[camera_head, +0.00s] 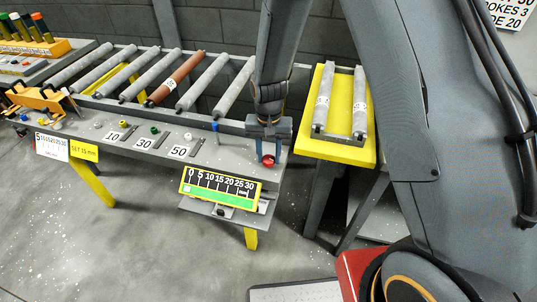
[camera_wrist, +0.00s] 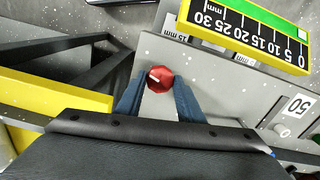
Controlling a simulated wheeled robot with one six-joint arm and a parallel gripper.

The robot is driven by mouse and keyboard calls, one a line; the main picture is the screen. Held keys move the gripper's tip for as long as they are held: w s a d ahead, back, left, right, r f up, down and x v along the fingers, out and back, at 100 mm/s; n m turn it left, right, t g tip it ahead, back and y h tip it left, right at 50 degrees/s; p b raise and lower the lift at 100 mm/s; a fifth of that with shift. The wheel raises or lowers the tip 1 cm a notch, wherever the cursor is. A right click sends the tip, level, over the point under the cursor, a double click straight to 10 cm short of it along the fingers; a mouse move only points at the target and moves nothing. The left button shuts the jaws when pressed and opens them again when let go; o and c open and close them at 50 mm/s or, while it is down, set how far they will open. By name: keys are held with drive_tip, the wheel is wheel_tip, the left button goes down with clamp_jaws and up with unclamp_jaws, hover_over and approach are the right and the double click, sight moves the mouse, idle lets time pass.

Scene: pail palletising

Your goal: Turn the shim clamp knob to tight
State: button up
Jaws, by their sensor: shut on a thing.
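A red knob (camera_head: 268,160) sits at the right end of the grey bench front, beside the millimetre scale. My gripper (camera_head: 269,150) reaches down over it, its blue fingers on either side. In the wrist view the red knob (camera_wrist: 160,80) shows between the fingertips of my gripper (camera_wrist: 159,88), with a short white mark on its face. My gripper is shut on the knob. The knob has no readable tight or loose label in either view.
The scale (camera_head: 220,188) with a green strip hangs at the bench front. Grey rollers (camera_head: 185,80), one brown roller (camera_head: 174,79) and labelled slots 10, 30 and 50 lie to the left. A yellow roller stand (camera_head: 340,150) is close on the right.

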sight(269, 158)
drive_tip(key=shift+w+m, duration=0.1)
drive_tip(key=shift+m, duration=1)
drive_tip(key=o, duration=1.1)
drive_tip(key=shift+c, duration=0.2)
drive_tip(key=shift+r, duration=0.1)
drive_tip(key=shift+r+b, duration=0.9)
drive_tip(key=shift+r, duration=2.95)
